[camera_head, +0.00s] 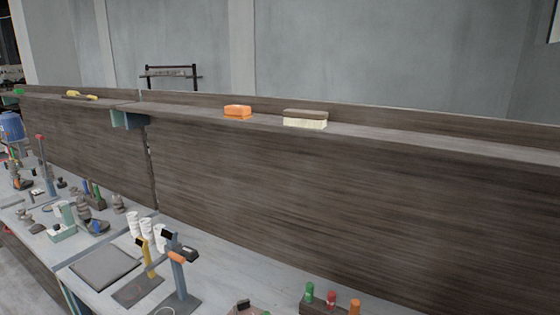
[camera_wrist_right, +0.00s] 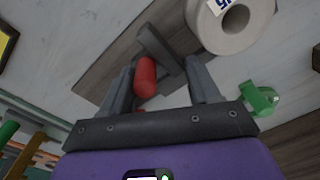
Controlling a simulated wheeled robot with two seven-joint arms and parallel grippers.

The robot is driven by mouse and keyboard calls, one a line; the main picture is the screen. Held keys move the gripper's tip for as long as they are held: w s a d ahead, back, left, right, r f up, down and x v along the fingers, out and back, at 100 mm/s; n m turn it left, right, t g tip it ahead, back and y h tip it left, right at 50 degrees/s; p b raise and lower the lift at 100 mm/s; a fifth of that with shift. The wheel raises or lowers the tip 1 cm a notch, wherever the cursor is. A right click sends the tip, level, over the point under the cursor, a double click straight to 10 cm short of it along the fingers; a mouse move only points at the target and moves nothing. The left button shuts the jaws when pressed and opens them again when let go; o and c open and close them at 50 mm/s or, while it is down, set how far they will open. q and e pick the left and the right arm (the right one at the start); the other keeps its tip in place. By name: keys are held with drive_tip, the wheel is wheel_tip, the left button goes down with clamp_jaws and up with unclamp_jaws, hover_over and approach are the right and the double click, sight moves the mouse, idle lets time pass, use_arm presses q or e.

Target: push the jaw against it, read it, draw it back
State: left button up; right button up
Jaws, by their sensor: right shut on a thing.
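In the right wrist view my right gripper (camera_wrist_right: 160,82) has two grey fingers with a red rounded handle (camera_wrist_right: 145,77) between them, and it is shut on this handle. A dark grey bar (camera_wrist_right: 160,48) lies just beyond the handle, slanting across the view. Whether handle and bar are joined is not clear. No reading is legible. Neither gripper shows in the head view.
White rolls (camera_head: 145,228) stand behind the gauges; a labelled white roll (camera_wrist_right: 232,28) is close to my right gripper. A green piece (camera_wrist_right: 260,98) lies to its right. A grey slab (camera_head: 103,267) is on the bench.

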drive_tip(key=shift+s+d+f+g, duration=0.1)
drive_tip(key=shift+s+f+g, duration=0.2)
drive_tip(key=shift+s+f, duration=0.6)
drive_tip(key=o, duration=0.6)
drive_tip(key=shift+r, duration=0.1)
drive_tip(key=shift+c, duration=0.2)
drive_tip(key=o, duration=0.7)
drive_tip(key=shift+s+r, duration=0.1)
drive_tip(key=shift+s, duration=0.15)
drive_tip(key=shift+c, duration=0.2)
drive_tip(key=shift+w+r+p, duration=0.2)
drive_tip(key=shift+r+p, duration=0.1)
drive_tip(key=shift+r, duration=0.35)
drive_tip(key=shift+w+r+p, duration=0.25)
drive_tip(key=shift+r+p, duration=0.6)
drive_tip(key=shift+r, duration=0.6)
drive_tip(key=shift+w+r+p, duration=0.2)
drive_tip(key=shift+r+p, duration=0.65)
drive_tip(key=shift+r, duration=0.6)
drive_tip(key=shift+r, duration=0.15)
